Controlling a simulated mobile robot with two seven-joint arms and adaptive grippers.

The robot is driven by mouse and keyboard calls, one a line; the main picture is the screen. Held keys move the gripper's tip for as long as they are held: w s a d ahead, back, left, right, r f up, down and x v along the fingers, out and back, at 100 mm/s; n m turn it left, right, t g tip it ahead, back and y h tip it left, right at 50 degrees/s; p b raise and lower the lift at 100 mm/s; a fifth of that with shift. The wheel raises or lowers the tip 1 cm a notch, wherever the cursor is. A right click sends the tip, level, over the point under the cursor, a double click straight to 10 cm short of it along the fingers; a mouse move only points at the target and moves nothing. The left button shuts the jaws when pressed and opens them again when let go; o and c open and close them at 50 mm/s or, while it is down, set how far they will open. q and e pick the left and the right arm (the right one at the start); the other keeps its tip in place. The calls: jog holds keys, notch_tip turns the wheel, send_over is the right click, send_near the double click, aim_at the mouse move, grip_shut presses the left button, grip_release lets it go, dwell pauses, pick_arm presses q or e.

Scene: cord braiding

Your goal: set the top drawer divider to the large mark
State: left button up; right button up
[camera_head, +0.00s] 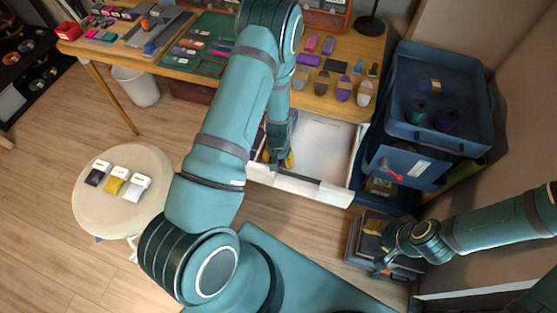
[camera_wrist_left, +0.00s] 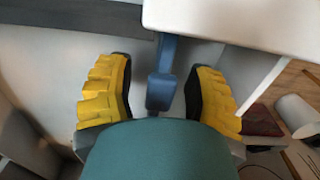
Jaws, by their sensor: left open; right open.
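The white drawer (camera_head: 325,143) is pulled out below the wooden desk; its interior looks mostly empty. My left gripper (camera_head: 279,162) reaches down into its left part. In the left wrist view, the yellow-padded fingers of this gripper (camera_wrist_left: 160,95) are open, one on each side of a blue upright piece (camera_wrist_left: 162,88). This piece looks like part of the divider; both fingers appear apart from it. My arm hides much of the drawer's left side in the head view. I cannot make out the large mark. My right gripper (camera_head: 376,232) is open and empty at the lower right.
A dark grey case (camera_head: 353,246) stands on the floor by my right gripper. A blue cart (camera_head: 400,130) with spools stands right of the drawer. A round stool (camera_head: 90,205) with small packets and a white bin (camera_head: 135,87) are at the left.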

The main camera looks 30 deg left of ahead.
pick_arm(q)
grip_shut()
jog(key=w+d, duration=0.1)
jog(key=d, duration=0.4)
jog(key=w+d, duration=0.1)
jog(key=d, duration=0.3)
jog(key=w+d, duration=0.1)
jog(key=d, duration=0.4)
jog(key=shift+w+d, duration=0.25)
jog(key=shift+d, duration=0.1)
grip_release()
notch_tip(320, 180, up, 12)
dwell(0.3)
